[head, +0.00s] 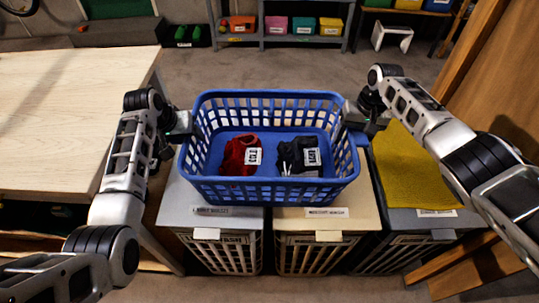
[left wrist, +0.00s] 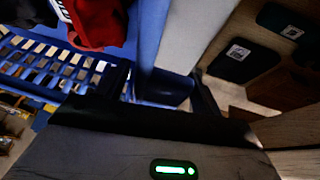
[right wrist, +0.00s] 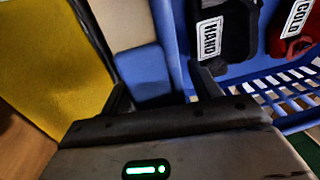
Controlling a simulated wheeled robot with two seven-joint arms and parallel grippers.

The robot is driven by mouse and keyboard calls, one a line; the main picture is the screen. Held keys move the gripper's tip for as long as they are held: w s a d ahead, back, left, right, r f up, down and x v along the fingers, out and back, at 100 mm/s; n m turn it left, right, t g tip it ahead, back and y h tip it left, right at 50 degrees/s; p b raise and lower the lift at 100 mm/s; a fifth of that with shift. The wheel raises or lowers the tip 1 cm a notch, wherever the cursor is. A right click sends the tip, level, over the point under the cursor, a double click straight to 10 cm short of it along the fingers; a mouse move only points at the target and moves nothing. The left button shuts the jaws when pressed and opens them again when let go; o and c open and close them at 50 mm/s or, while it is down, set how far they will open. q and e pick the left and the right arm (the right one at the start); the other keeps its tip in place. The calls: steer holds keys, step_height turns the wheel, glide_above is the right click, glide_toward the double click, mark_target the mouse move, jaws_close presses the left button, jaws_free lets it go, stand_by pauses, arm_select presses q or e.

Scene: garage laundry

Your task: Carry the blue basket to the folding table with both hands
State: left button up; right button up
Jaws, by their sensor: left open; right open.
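The blue basket (head: 270,193) stands upright on the lids of the laundry hampers, in the middle of the head view. It holds a red garment (head: 241,155) and a dark garment (head: 297,157), both with white labels. My left gripper (head: 186,124) is open at the basket's left side; in the left wrist view a blue part of the basket (left wrist: 152,40) shows between its fingers. My right gripper (head: 357,120) is open at the right side; in the right wrist view a blue part (right wrist: 145,72) shows between its fingers. I cannot tell whether the fingers touch it.
A light wood-topped table (head: 70,110) stands at the left, close to my left arm. A yellow cloth (head: 412,170) lies on the right hamper lid. Behind are a grey shelf (head: 280,38) with coloured bins and a white stool (head: 392,36). Floor between is clear.

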mark_target(353, 130)
arm_select(q)
steer(key=c, duration=1.4)
arm_select(e)
steer(key=c, duration=1.3)
arm_select(q)
steer(key=shift+w+d+r, duration=0.1)
steer(key=shift+r, duration=0.05)
arm_select(e)
steer(key=shift+w+a+r, duration=0.1)
steer(key=shift+r, duration=0.1)
